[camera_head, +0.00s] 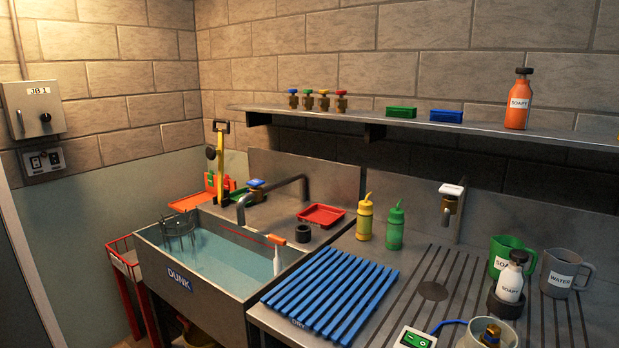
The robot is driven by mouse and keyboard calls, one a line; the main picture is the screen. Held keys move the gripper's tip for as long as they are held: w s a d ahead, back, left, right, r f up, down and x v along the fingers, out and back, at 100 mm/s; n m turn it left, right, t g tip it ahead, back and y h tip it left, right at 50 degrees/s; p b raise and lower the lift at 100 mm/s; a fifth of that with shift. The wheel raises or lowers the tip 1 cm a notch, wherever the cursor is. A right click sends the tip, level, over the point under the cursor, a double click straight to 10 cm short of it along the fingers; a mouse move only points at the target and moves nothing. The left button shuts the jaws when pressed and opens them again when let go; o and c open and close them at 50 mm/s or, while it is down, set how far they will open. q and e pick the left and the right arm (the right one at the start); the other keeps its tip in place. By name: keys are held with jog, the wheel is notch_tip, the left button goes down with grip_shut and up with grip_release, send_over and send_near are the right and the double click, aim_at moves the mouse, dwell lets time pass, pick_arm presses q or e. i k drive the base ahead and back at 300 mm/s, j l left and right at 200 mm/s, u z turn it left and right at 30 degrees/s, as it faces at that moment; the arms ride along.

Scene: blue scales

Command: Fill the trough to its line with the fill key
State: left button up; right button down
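The trough (196,281) is a grey metal basin with a blue DUNK label at the left of the worktop. Blue-green water (225,262) stands in it. A thin red line (243,237) runs along its back inner wall, just above the water. A bent grey spout (285,183) with a blue-topped valve (256,184) reaches over the back rim. A small box with a green face (415,339) and a blue cable lies at the bottom edge, partly cut off. I cannot tell which part is the fill key. Neither gripper is in view.
A wire basket (178,229) and a pale upright object (277,262) are in the trough. A blue slatted rack (330,292) lies to its right. Bottles (395,227), mugs (561,272) and a cup with a brass fitting (490,333) stand farther right. Brass valves (324,101) line the shelf.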

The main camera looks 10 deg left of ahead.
aim_at(255, 183)
jog(key=i+j+z, duration=0.2)
jog(key=j+z, duration=0.2)
jog(key=i+j+z, duration=0.1)
jog(key=j+z, duration=0.25)
jog(key=j, duration=0.2)
jog(key=j+z, duration=0.5)
jog(key=j, duration=1)
jog(key=j+z, duration=0.1)
jog(key=j, duration=1.05)
jog(key=j+z, duration=0.1)
jog(key=j, duration=1)
jog(key=k+j+z, duration=0.1)
jog(key=j, duration=1)
